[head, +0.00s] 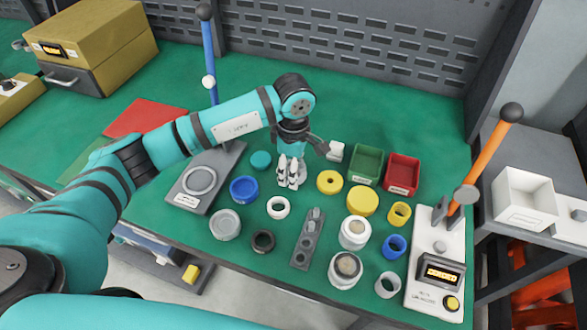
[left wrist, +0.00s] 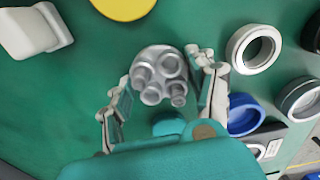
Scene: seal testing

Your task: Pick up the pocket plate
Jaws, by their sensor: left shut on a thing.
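The pocket plate (left wrist: 158,72) is a silver-grey round piece with several round hollow cups. In the left wrist view it sits between the two fingers of my left gripper (left wrist: 162,95), which is shut on it. In the head view my left gripper (head: 290,180) points down over the green table, behind the blue and white rings; there the plate is largely hidden by the fingers. I cannot tell whether the plate touches the table. My right gripper is not in view.
Near the gripper are a teal cap (head: 260,160), a blue ring (head: 244,189), a white ring (head: 278,207), a yellow disc (head: 330,182) and a white block (head: 335,151). Green (head: 366,164) and red (head: 402,174) bins stand to the right. Lever presses stand at left (head: 206,180) and right (head: 436,250).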

